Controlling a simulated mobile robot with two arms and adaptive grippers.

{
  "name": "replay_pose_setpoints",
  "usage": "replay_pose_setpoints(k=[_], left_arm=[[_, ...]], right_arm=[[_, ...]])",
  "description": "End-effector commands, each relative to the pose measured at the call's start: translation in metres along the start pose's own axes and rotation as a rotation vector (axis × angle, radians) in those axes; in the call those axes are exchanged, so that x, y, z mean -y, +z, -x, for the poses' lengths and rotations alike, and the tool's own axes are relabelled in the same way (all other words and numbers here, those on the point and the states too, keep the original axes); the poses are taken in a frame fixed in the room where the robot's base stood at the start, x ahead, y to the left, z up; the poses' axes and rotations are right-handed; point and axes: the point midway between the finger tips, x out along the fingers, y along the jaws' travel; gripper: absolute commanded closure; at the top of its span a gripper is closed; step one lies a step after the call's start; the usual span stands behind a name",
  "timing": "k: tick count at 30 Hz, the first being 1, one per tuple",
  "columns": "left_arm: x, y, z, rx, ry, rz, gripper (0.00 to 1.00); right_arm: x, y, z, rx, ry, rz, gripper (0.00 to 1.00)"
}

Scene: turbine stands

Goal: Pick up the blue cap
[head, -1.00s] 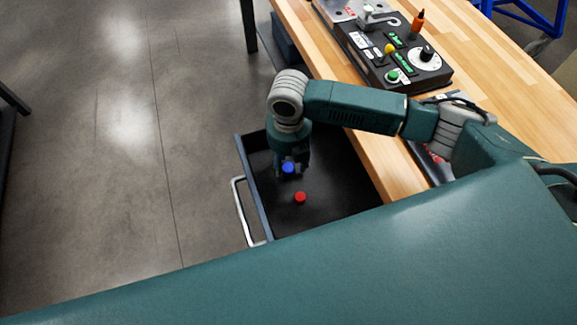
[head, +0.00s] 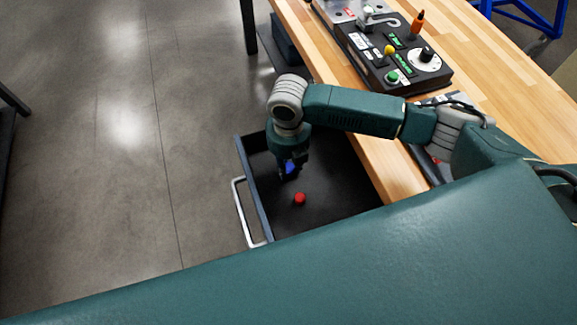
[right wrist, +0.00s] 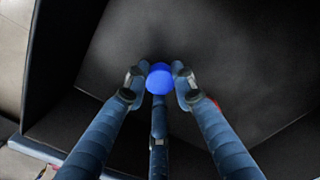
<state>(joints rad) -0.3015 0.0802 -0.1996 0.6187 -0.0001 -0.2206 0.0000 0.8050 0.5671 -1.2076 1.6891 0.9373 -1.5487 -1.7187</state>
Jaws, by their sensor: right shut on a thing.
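The blue cap (head: 291,168) is in the open drawer, between the fingers of my right gripper (head: 289,171). In the right wrist view the blue cap (right wrist: 160,77) shows as a round blue top, with the fingers of the right gripper (right wrist: 159,82) closed around it from both sides and one finger below. Whether the cap touches the drawer floor is hard to tell. My left gripper is not in view.
A red cap (head: 299,198) stands on the floor of the black drawer (head: 340,200), close to the gripper. The drawer has a silver handle (head: 240,212). A wooden workbench (head: 470,60) with a control box (head: 400,55) is on the right.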

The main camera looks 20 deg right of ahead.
Motion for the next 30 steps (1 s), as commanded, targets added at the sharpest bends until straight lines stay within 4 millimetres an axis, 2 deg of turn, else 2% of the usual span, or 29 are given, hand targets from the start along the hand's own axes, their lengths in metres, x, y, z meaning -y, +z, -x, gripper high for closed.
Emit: replay_pose_setpoints(k=[5,8,21,25,30], left_arm=[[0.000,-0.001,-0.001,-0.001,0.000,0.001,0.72],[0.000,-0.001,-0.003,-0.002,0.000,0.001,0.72],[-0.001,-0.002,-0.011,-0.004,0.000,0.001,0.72],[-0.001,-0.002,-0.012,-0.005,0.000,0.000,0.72],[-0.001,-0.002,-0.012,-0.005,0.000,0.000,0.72]], right_arm=[[-0.001,0.001,0.017,0.003,0.003,0.001,0.88],[-0.001,0.002,0.035,0.004,0.004,0.001,0.88],[-0.001,0.001,0.155,0.005,0.004,0.000,0.88],[-0.001,0.001,0.179,0.002,0.002,0.001,0.88],[-0.001,0.000,0.195,0.001,0.001,0.000,0.88]])
